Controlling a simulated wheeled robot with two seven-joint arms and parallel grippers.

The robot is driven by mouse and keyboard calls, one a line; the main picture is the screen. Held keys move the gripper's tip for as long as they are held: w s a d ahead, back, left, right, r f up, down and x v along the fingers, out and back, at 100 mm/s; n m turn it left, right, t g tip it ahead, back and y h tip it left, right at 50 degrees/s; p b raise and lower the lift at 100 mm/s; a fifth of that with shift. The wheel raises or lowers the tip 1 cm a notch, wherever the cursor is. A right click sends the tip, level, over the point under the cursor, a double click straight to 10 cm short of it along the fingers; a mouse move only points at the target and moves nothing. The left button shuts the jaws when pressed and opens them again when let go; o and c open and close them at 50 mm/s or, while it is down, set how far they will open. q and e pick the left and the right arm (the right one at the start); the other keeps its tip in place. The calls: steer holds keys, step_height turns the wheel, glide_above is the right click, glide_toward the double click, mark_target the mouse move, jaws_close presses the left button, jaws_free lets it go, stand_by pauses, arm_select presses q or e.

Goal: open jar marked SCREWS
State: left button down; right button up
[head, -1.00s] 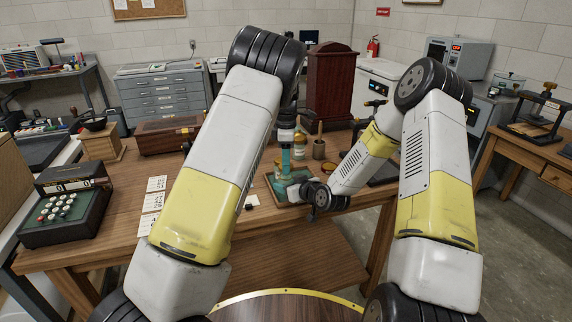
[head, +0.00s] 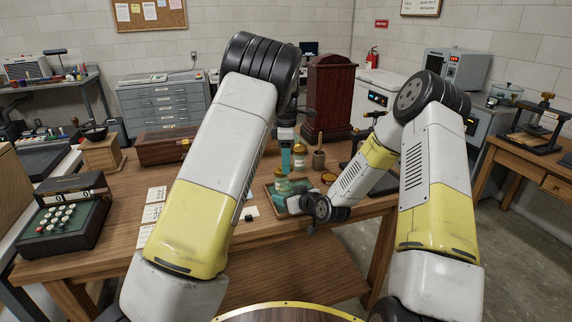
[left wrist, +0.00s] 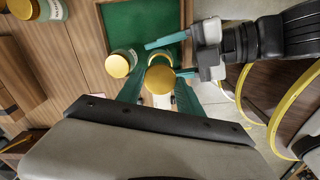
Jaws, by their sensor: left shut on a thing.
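A jar's gold lid (left wrist: 160,79) is between the teal fingertips of my left gripper (left wrist: 158,92), which is shut on it. In the head view my left gripper (head: 285,163) points down over the tray. My right gripper (left wrist: 168,58) reaches in from the side, its teal fingers apart on either side of the jar's place; contact with the jar is unclear. In the head view the right gripper (head: 297,203) is low at the tray's front. A second gold-lidded jar (left wrist: 118,64) stands close by. No SCREWS marking is readable. Whether the held lid is raised is unclear.
The green-lined tray (left wrist: 186,12) lies on the wooden table. Another gold-lidded jar (head: 299,160) stands behind it, near a mortar with pestle (head: 319,160). A tall red-brown cabinet (head: 330,97) is at the back. White cards (head: 153,205) and a keyed machine (head: 62,220) are left.

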steer(key=shift+o, duration=1.1)
